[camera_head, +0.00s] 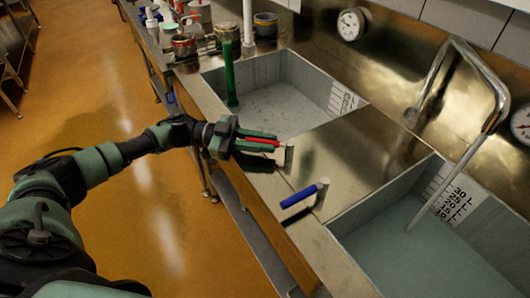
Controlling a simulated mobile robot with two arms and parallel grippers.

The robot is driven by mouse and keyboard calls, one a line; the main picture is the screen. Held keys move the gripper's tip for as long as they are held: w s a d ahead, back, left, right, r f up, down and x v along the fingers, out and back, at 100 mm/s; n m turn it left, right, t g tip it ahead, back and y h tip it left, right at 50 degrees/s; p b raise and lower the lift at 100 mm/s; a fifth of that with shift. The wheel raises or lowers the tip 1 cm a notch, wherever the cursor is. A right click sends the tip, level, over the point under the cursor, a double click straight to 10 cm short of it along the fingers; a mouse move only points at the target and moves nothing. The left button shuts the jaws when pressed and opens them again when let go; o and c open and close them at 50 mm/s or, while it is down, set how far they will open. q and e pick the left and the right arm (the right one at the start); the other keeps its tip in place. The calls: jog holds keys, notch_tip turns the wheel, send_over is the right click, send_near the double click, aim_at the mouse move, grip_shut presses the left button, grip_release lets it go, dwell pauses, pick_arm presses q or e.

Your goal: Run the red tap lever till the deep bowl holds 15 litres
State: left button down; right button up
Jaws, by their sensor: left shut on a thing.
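My left gripper (277,143) reaches in from the left and is shut on the red tap lever (262,142), which shows between its fingers beside a short metal post. A blue lever (300,196) stands nearer on the same counter edge, untouched. The right basin (353,217) has a litre scale (453,200) with 30 L at the top. Greyish liquid (425,258) covers its floor, with the surface near the lower marks; the exact level is too small to read. A thin stream (447,183) runs from the curved metal spout (497,98) into it. My right gripper is out of view.
A second basin (291,68) with its own scale (343,100) lies farther left, a green upright rod (230,75) at its edge. Jars and cans (184,43) crowd the far counter. A round dial (351,24) is on the back wall. The orange floor (110,110) is clear.

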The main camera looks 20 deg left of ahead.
aim_at(244, 139)
pick_arm(q)
jog(key=shift+w+g, duration=0.1)
jog(key=shift+g, duration=0.2)
jog(key=c, duration=1.4)
grip_release()
jog(key=shift+o, duration=0.2)
jog(key=b+v, duration=0.2)
jog(key=v, duration=0.4)
jog(key=shift+a+f, duration=0.15)
jog(key=shift+a, duration=0.25)
jog(key=shift+s+a, duration=0.2)
jog(key=shift+a, duration=0.35)
jog(key=shift+c, duration=0.4)
